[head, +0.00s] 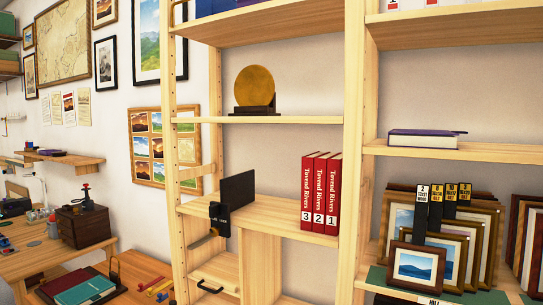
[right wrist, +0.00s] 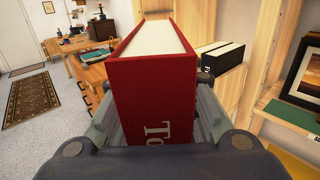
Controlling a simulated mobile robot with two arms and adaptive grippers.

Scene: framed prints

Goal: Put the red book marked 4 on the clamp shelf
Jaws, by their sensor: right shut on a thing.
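My right gripper (right wrist: 155,112) is shut on a red book (right wrist: 150,85) in the right wrist view. The book stands between the fingers with its pale page edge up and part of its spine lettering showing; no number is visible on it. In the head view, three red books (head: 320,193) marked 3, 2 and 1 stand upright at the right end of a wooden shelf (head: 262,213). A black bookend-like plate (head: 238,189) with a dark clamp piece (head: 219,219) is at that shelf's left end. Bare shelf lies between plate and books. My left gripper is not in view.
A gold disc (head: 255,86) stands on the shelf above. A purple book (head: 425,138) lies on the right-hand shelf, above several framed prints (head: 416,265). A wooden upright (head: 353,150) separates the two bays. A desk (head: 45,262) is at left.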

